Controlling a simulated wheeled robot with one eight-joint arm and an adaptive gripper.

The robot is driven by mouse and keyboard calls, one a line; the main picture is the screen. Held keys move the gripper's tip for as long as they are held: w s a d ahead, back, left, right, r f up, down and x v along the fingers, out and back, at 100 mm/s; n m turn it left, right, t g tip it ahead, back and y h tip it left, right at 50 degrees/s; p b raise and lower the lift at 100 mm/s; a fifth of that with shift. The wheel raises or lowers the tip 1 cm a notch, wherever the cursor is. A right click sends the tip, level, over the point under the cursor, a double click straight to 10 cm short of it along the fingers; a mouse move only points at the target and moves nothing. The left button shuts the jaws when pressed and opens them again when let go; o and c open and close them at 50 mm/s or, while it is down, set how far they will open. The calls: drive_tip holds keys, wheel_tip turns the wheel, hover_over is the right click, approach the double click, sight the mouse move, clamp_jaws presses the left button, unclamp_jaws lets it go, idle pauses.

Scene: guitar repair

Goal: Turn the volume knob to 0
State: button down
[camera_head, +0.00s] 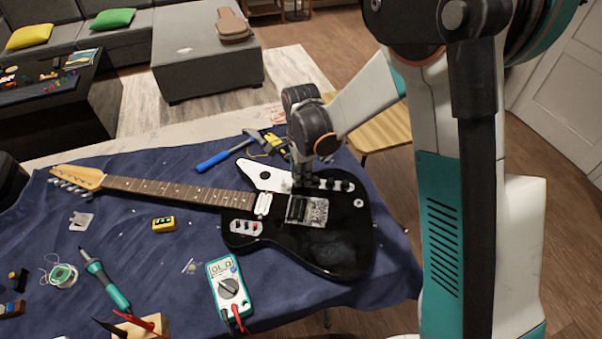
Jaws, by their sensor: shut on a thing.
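A black electric guitar (345,245) with a white pickguard (262,176) lies on a blue cloth, its neck pointing left. A row of small knobs (337,185) sits on a plate near the body's upper edge. My gripper (301,183) points down at the left end of this row. It is shut on a knob there, likely the volume knob. The fingers and wrist cover most of that knob, so its setting cannot be read.
A hammer (262,140) lies close behind my gripper. A wooden stool (385,130) stands behind the table.

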idle(0.5)
drive_tip(key=c, duration=1.5)
unclamp_jaws()
drive_tip(key=shift+o, duration=0.2)
wheel_tip(320, 180, up, 12)
